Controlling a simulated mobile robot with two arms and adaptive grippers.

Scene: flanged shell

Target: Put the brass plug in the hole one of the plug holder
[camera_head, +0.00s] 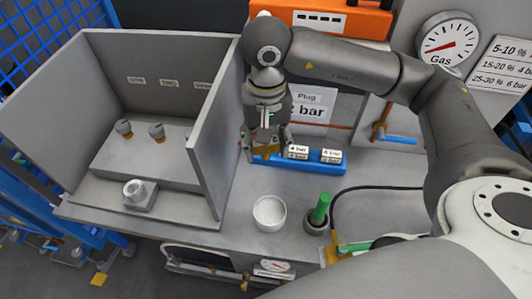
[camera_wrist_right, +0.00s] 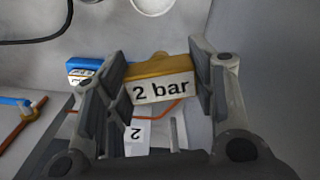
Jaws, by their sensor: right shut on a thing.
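My right gripper (camera_head: 264,150) points down at the left end of the blue plug holder (camera_head: 318,164). In the right wrist view, my right gripper (camera_wrist_right: 155,95) is shut on the brass plug (camera_wrist_right: 160,68), whose white label reads "2 bar". The plug sits between the two fingers. White-labelled plugs (camera_head: 298,152) show on the holder to the right of the gripper. Part of the blue holder (camera_wrist_right: 86,66) shows beyond the left finger in the wrist view. The holder's left end and its hole are mostly hidden by the gripper. My left gripper is not in view.
A grey open-topped enclosure (camera_head: 205,150) with knobs stands close left of the gripper. A white bowl (camera_head: 269,214) and a green cylinder (camera_head: 321,207) in a dark cup stand in front. An orange box (camera_head: 335,20) and a "Plug" sign (camera_head: 312,104) are behind.

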